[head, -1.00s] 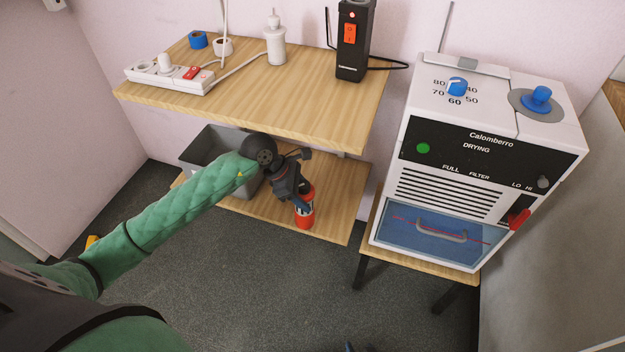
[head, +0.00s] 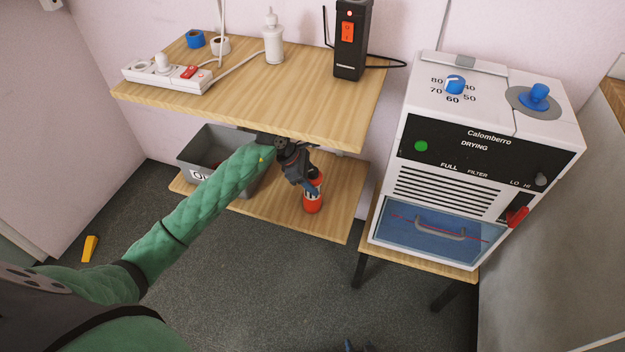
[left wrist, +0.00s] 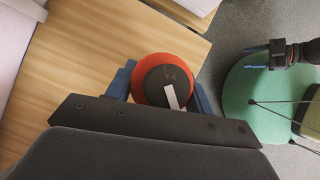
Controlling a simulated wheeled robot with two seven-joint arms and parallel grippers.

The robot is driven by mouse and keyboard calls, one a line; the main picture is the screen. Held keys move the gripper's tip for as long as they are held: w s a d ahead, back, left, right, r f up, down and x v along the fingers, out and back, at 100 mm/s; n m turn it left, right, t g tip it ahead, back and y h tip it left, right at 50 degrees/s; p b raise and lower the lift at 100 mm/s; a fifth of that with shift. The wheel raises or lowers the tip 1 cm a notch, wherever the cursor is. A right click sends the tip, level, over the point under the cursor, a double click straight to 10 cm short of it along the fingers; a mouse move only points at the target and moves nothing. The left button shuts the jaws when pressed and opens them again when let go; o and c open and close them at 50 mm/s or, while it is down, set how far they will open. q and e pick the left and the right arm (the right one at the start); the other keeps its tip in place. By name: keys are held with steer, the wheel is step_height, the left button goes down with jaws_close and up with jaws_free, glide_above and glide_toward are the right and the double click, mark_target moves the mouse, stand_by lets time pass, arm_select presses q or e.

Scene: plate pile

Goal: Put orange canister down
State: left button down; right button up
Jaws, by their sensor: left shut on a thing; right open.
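The orange canister (head: 312,204) stands close to upright at the lower wooden shelf (head: 340,205), near its front edge. My left gripper (head: 310,184) is shut on its upper part. In the left wrist view the canister's orange shoulder and dark top (left wrist: 165,82) with a pale tab sit between the two blue fingers of my left gripper (left wrist: 164,90). I cannot tell whether its base touches the shelf. My right gripper (left wrist: 257,57) is open and empty at the right of the left wrist view, clear of the shelf.
A grey bin (head: 213,150) stands on the lower shelf to the left. The upper shelf (head: 300,95) overhangs my left gripper and holds a power strip (head: 165,75) and a white bottle (head: 273,40). A drying machine (head: 480,155) stands at right. Lower shelf right of the canister is clear.

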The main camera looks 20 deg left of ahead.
steer(key=shift+w+r, duration=0.2)
steer(key=shift+w, duration=0.2)
steer(key=shift+r, duration=0.1)
arm_select(q)
steer(key=c, duration=0.6)
jaws_free()
arm_select(e)
steer(key=shift+s+r, duration=0.1)
